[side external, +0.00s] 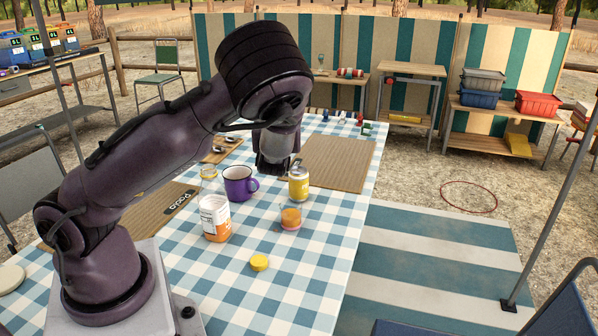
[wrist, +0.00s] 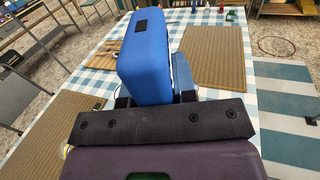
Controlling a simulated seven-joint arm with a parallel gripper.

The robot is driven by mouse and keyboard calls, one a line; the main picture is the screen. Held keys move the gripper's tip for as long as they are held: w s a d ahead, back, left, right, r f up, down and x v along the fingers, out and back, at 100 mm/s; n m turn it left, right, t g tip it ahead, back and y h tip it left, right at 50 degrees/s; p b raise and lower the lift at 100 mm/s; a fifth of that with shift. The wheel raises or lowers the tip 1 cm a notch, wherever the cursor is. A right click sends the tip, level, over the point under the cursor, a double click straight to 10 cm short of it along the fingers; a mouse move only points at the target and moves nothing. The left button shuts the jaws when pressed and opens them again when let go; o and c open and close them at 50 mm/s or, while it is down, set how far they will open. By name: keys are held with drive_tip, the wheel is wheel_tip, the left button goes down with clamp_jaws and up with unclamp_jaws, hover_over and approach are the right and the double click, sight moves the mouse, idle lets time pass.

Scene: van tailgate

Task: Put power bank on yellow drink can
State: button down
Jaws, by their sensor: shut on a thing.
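The yellow drink can (side external: 299,184) stands upright on the checked table, at the near left corner of a woven mat. My gripper (side external: 272,168) points down over the table, left of the can and behind the purple mug; its fingertips are hard to make out there. In the wrist view my gripper (wrist: 155,97) is shut on a blue block with a dark patch, which appears to be the power bank (wrist: 150,58). The power bank does not show clearly in the side view. The can is not visible in the wrist view.
The purple mug (side external: 238,183), a white-and-orange jar (side external: 215,218), a glass of orange drink (side external: 291,217) and a small jar (side external: 208,172) stand near the can. A yellow disc (side external: 259,263) lies in front. The woven mat (side external: 338,160) behind the can is mostly clear.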

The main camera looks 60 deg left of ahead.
drive_tip(key=s+a+g, duration=0.1)
drive_tip(key=s+a, duration=0.1)
hover_over(299, 168)
drive_tip(key=shift+n+y, duration=0.3)
drive_tip(key=shift+n, duration=0.1)
drive_tip(key=f, duration=0.9)
drive_tip(key=shift+s+d+f, duration=0.1)
drive_tip(key=shift+s+d, duration=0.15)
drive_tip(key=shift+s, duration=0.1)
drive_tip(key=shift+w+a+f, duration=0.25)
drive_tip(key=shift+f, duration=1.65)
drive_tip(key=shift+f, duration=0.2)
drive_tip(key=c, duration=0.9)
unclamp_jaws()
